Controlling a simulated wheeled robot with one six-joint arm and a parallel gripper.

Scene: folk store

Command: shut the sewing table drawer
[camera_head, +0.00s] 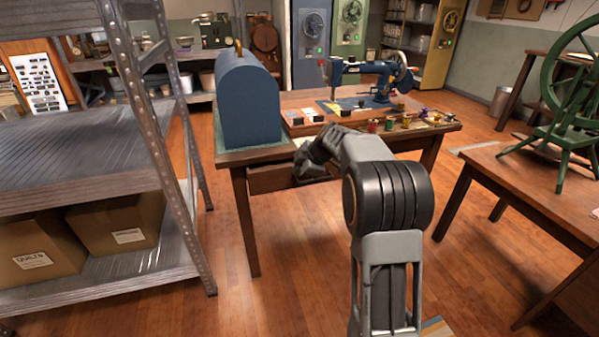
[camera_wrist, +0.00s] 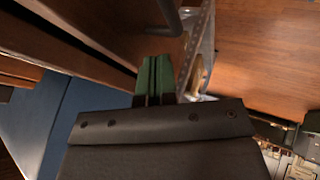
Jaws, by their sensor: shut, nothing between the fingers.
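The wooden sewing table (camera_head: 243,158) stands in the middle of the head view, with a blue sewing machine (camera_head: 372,68) on top. Its drawer (camera_head: 272,179) shows below the front edge and looks pulled out, but my arm covers much of it and how far it is out is hard to tell. My gripper (camera_head: 306,165) is at the drawer. In the wrist view the green fingertips (camera_wrist: 155,68) are shut together and empty, close to a wooden face, likely the drawer front (camera_wrist: 110,28). A dark bar handle (camera_wrist: 168,16) is just beyond the tips; contact cannot be told.
A blue domed case (camera_head: 249,105) and several thread spools (camera_head: 410,122) stand on the tabletop. A metal shelf (camera_head: 140,120) with cardboard boxes (camera_head: 118,222) is close on the left. A table with a green spinning wheel (camera_head: 570,130) is on the right. Wooden floor lies between.

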